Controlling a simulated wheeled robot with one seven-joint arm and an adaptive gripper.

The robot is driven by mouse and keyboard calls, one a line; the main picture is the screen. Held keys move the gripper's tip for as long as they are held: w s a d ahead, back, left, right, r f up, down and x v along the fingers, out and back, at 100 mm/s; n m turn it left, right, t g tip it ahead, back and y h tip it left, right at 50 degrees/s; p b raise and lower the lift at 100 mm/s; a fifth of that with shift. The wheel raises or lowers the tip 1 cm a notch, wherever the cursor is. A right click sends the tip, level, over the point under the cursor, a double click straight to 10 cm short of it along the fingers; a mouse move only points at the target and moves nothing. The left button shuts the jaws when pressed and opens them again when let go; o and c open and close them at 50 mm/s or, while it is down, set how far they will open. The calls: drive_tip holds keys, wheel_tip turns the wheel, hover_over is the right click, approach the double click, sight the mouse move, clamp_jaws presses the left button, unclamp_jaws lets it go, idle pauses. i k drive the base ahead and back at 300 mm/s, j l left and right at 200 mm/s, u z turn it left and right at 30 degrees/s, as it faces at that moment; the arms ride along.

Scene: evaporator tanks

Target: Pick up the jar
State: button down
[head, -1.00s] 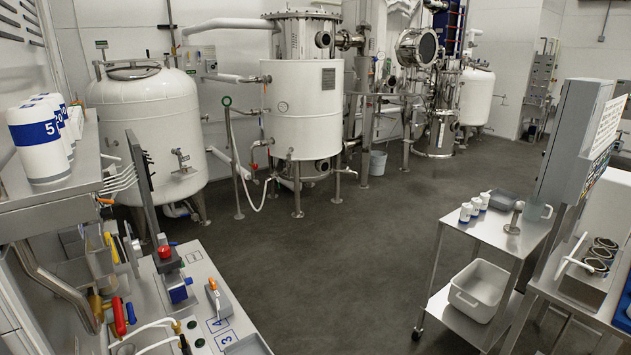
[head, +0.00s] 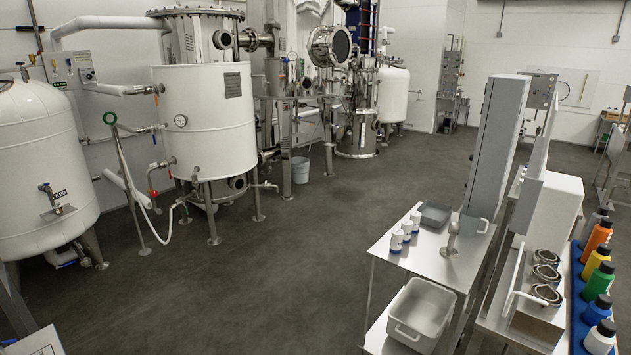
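I cannot tell which thing is the task's jar. Small white containers with dark lower bands (head: 406,232) stand upright in a row on the top of a metal cart (head: 385,258). Several capped bottles, among them an orange one (head: 596,236) and a green one (head: 597,310), stand at the right edge in a blue rack (head: 577,325). Round metal vessels (head: 545,272) sit in a steel unit on the right bench. My gripper is not in view.
A grey tray (head: 435,214) and a small metal fixture (head: 450,238) are on the cart top. A grey bin (head: 422,315) sits on its lower shelf. Large tanks (head: 205,120) on legs line the back left. The dark floor (head: 270,270) between is clear.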

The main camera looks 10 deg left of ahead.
sight(57, 207)
drive_tip(key=i+u, duration=0.4)
drive_tip(key=i, duration=0.15)
drive_tip(key=i+l+u, duration=0.15)
drive_tip(key=i+u, duration=0.3)
drive_tip(key=i+j+u, duration=0.25)
drive_tip(key=i+u, duration=0.2)
drive_tip(key=i, duration=0.15)
drive_tip(key=i+u, duration=0.4)
drive_tip(key=i, duration=0.25)
drive_tip(key=i+l+u, duration=0.1)
drive_tip(key=i+u, duration=0.35)
drive_tip(key=i, duration=0.2)
drive_tip(key=i+l+u, duration=0.1)
drive_tip(key=i, duration=0.45)
drive_tip(key=i+l+u, duration=0.15)
drive_tip(key=i, duration=0.4)
drive_tip(key=i+l+u, duration=0.1)
drive_tip(key=i+l, duration=0.2)
drive_tip(key=i, duration=0.2)
drive_tip(key=i+l+u, duration=0.15)
drive_tip(key=i+l, duration=0.15)
drive_tip(key=i, duration=0.25)
drive_tip(key=u, duration=4)
drive_tip(key=z, duration=0.95)
